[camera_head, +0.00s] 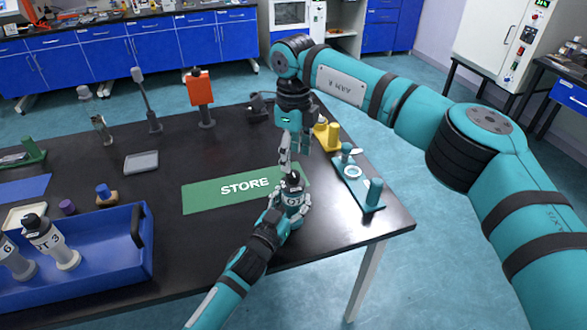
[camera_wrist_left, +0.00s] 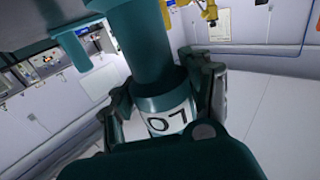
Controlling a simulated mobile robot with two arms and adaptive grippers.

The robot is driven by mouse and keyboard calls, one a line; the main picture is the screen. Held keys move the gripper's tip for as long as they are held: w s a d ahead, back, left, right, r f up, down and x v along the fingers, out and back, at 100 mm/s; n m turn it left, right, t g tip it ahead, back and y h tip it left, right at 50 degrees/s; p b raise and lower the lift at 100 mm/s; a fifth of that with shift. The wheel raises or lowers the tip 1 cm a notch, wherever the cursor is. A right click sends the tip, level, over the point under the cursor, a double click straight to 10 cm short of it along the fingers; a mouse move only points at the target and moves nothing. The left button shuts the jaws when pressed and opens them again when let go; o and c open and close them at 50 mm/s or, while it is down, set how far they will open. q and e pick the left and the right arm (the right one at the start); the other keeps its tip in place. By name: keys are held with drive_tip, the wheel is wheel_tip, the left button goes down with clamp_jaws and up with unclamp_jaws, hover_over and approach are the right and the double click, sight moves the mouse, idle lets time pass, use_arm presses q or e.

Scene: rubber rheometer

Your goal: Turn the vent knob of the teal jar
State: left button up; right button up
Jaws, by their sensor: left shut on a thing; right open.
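The teal jar (camera_head: 292,196), with a white numbered label and a dark top, stands near the front edge of the black table, by the STORE mat. My left gripper (camera_head: 289,205) is shut around its body from the front. In the left wrist view, the jar's label (camera_wrist_left: 168,122) shows between the two fingers of my left gripper (camera_wrist_left: 165,105). My right gripper (camera_head: 286,163) points down just above the jar's top and is open. Its fingers overlap the top in the picture, so contact cannot be told. The vent knob is too small to make out.
The green STORE mat (camera_head: 215,195) lies left of the jar. A teal fixture (camera_head: 357,190) with upright posts stands to the right, near a yellow one (camera_head: 333,136). A blue crate (camera_head: 100,285) with grey-white bottles is at front left. An orange-red panel (camera_head: 200,88) stands behind.

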sight(294, 172)
wheel_tip(294, 172, down, 5)
drive_tip(key=shift+r, duration=0.1)
idle(0.3)
drive_tip(key=shift+w+d, duration=0.1)
clamp_jaws()
